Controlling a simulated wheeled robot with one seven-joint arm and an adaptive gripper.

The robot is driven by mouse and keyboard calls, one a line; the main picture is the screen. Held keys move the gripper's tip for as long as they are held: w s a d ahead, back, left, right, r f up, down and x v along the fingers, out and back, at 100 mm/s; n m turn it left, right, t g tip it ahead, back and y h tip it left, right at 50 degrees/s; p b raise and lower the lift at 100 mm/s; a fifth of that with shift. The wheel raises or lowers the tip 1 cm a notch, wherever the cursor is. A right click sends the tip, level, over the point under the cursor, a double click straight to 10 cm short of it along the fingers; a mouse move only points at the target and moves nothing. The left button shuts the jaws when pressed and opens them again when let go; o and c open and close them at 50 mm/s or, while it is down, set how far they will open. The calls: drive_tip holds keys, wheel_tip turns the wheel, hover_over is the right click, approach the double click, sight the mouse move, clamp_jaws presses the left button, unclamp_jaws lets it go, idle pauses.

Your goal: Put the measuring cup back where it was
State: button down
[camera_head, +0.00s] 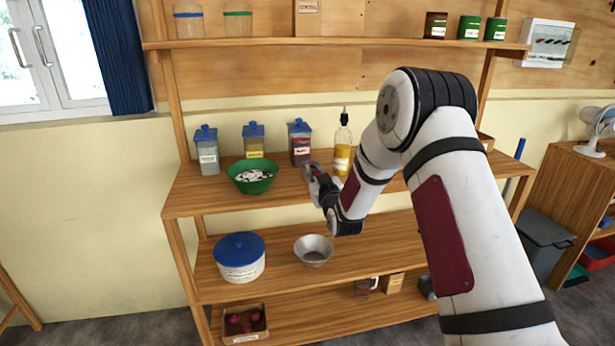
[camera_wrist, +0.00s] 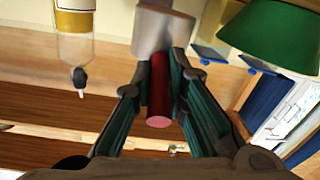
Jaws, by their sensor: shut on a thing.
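In the wrist view my gripper (camera_wrist: 162,72) is shut on the red handle of the measuring cup (camera_wrist: 158,92). The cup's pale grey bowl part extends beyond the fingertips at the top of that view. The cup is too small and partly hidden there to make out clearly. The green bowl holds white and dark contents. It also shows in the wrist view (camera_wrist: 275,38).
Blue-lidded jars (camera_head: 207,158) stand behind the bowl. A white pot with a blue lid (camera_head: 240,262) and a metal bowl (camera_head: 313,252) are on the middle shelf. A box of dark red items (camera_head: 245,325) is below. Worktop (camera_head: 213,198) is bare along the front left.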

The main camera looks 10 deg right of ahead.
sight(306, 163)
drive_tip(key=w, duration=0.7)
drive_tip(key=shift+a+f, duration=0.35)
drive_tip(key=shift+w+f, duration=0.2)
drive_tip(key=shift+w, duration=0.05)
drive_tip(key=shift+f, duration=1.5)
drive_tip(key=shift+f+b, duration=0.2)
drive_tip(key=shift+b, duration=0.1)
drive_tip(key=c, duration=1.6)
unclamp_jaws()
